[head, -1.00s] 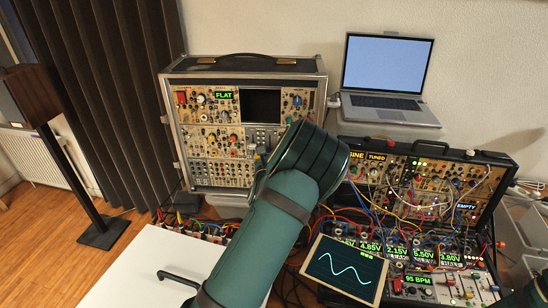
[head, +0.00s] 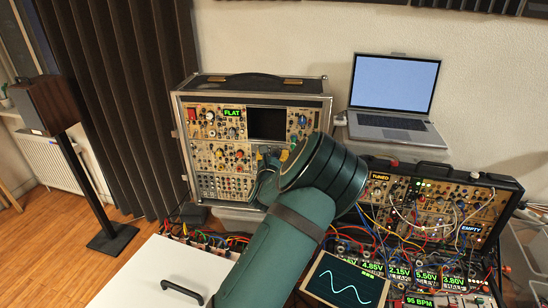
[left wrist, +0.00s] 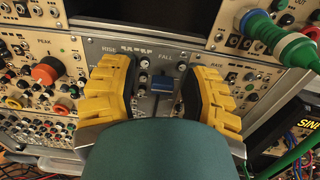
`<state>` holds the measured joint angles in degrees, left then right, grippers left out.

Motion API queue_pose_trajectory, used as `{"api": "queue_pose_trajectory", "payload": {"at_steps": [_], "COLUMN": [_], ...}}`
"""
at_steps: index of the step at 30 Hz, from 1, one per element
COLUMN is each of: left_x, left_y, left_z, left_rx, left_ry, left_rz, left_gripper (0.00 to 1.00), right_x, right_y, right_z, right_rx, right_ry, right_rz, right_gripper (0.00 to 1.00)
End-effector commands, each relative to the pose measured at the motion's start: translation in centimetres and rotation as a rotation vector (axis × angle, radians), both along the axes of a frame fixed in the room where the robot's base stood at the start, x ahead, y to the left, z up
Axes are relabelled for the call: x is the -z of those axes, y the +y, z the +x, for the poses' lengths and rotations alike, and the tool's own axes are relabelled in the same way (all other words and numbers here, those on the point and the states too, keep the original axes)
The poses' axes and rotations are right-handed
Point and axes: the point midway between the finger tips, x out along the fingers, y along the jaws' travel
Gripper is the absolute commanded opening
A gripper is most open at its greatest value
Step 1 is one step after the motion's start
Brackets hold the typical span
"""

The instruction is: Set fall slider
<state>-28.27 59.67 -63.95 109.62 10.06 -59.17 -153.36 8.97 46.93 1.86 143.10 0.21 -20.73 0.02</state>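The FALL slider (left wrist: 165,84) has a blue cap and sits on a grey panel, below the printed word FALL, in the left wrist view. My left gripper (left wrist: 157,72) has yellow padded fingers, spread apart on either side of the slider area. The blue cap shows in the gap, nearer the right finger; I cannot tell whether that finger touches it. The RISE label (left wrist: 88,43) is to the left, and the left finger covers part of the panel below it. In the head view the left gripper (head: 273,157) is in front of the upright case, partly hidden by my arm.
The synth case (head: 182,135) stands upright with a FLAT display (head: 232,112). A green plug (left wrist: 270,32) and an orange knob (left wrist: 46,71) flank the gripper. A laptop (head: 390,95), a patched case (head: 508,210) and a scope screen (head: 343,284) are at the right.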

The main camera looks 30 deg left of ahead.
Motion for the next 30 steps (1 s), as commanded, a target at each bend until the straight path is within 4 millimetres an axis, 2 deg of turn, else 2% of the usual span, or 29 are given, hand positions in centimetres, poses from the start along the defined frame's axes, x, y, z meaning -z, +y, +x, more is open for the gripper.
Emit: {"api": "queue_pose_trajectory", "payload": {"at_steps": [17,30], "left_x": [0.5,0.3], "left_y": [-0.8,-2.7], "left_z": [-0.4,-5.9], "left_rx": [0.011,0.004], "left_ry": [0.011,0.006], "left_rz": [-0.004,-0.003], "left_gripper": [0.53,0.53], "right_x": [0.0,0.0], "right_y": [0.0,0.0], "right_z": [0.0,0.0], "right_rx": [0.000,0.000], "right_ry": [-0.001,0.000], "right_rz": [0.000,0.000], "right_gripper": [0.47,0.47]}}
